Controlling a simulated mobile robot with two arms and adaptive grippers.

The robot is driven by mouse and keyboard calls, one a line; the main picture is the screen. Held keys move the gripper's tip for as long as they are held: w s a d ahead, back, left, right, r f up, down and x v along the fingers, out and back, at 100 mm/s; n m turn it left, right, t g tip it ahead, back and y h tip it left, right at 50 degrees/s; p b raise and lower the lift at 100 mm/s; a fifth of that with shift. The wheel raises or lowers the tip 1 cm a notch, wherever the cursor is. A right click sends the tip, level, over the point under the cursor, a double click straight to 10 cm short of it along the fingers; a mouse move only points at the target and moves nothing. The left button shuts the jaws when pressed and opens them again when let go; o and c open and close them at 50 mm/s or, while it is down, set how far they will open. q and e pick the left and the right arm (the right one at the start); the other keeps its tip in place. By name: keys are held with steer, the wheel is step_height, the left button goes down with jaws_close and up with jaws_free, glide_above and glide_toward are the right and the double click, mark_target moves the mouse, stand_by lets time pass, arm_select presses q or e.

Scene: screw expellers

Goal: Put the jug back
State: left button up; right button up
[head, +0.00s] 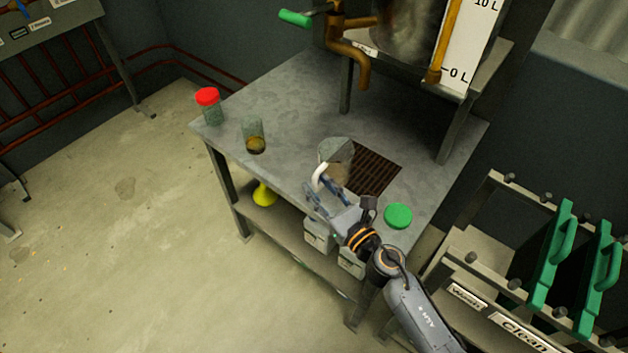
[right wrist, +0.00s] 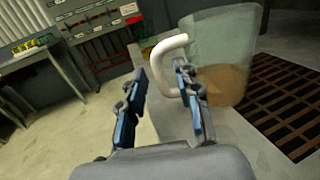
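The jug (head: 336,152) is clear with a white handle and stands upright on the metal table, partly over the dark drain grate. In the right wrist view the jug (right wrist: 222,60) holds some brown content low down, and its white handle (right wrist: 165,58) faces my gripper. My right gripper (head: 318,192) is at the handle side of the jug. In the right wrist view its blue-padded fingers (right wrist: 160,100) are apart. One finger overlaps the lower end of the handle; whether it touches cannot be told. My left gripper is not in view.
The metal table (head: 290,100) also bears a red-lidded jar (head: 209,106), a glass with brown content (head: 254,136) and a green lid (head: 398,216). A brown pipe (head: 358,60) hangs above the grate (head: 372,171). A rack with green-handled panels (head: 550,262) stands at right.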

steer(key=v, duration=0.5)
steer(key=shift+b, duration=0.3)
